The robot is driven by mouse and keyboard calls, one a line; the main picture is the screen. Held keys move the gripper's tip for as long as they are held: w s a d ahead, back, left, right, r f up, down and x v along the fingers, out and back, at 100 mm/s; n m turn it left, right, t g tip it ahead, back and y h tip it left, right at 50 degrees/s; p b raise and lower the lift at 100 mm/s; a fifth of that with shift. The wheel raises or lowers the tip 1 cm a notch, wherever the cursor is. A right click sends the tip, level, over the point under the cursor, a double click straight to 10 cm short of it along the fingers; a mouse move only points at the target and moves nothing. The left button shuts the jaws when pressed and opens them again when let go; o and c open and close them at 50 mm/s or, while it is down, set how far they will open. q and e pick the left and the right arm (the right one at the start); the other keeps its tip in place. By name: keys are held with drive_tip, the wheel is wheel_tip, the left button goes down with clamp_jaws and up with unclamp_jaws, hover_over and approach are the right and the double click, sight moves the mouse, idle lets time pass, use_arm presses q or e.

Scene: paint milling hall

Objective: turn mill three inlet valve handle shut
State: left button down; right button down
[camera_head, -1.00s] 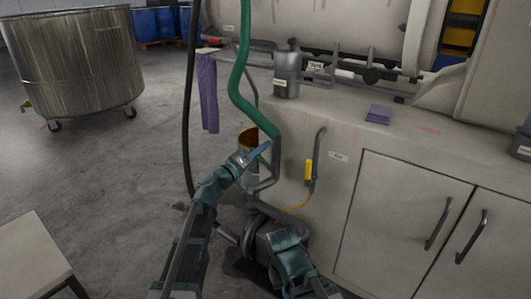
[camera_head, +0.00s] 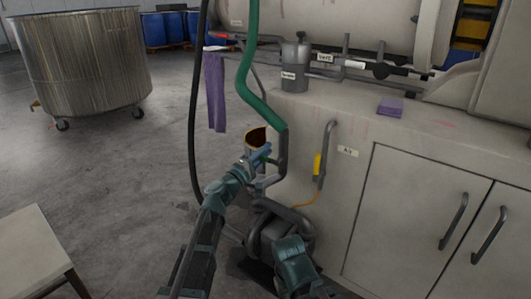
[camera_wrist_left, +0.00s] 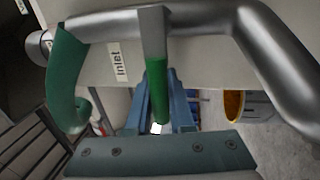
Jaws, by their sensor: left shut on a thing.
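The inlet valve handle is a flat grey lever with a green grip (camera_wrist_left: 158,92). In the left wrist view it hangs down across the grey metal pipe, beside a white "Inlet" label (camera_wrist_left: 118,63). My left gripper (camera_wrist_left: 164,118) is shut on the green grip, with a blue finger on each side. In the head view my left gripper (camera_head: 262,153) is at the pipe below the green hose (camera_head: 247,75), and its fingers mostly hide the handle. My right gripper's teal body (camera_head: 292,262) shows at the bottom; its fingertips cannot be made out.
A grey cabinet (camera_head: 400,225) with door handles fills the right. A brown-rimmed container (camera_head: 255,137) stands behind the pipe. A black hose (camera_head: 194,110) hangs to the left. A pale table (camera_head: 30,245) is at lower left; a large steel tub (camera_head: 80,65) stands behind.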

idle(0.5)
use_arm(q)
drive_tip(key=c, duration=0.8)
unclamp_jaws()
drive_tip(key=shift+s+a+f, duration=0.1)
drive_tip(key=b+v, duration=0.2)
drive_tip(key=v, duration=1.1)
drive_tip(key=shift+s+a+f+b, duration=0.1)
drive_tip(key=shift+s+a+b, duration=0.1)
drive_tip(key=shift+b, duration=0.15)
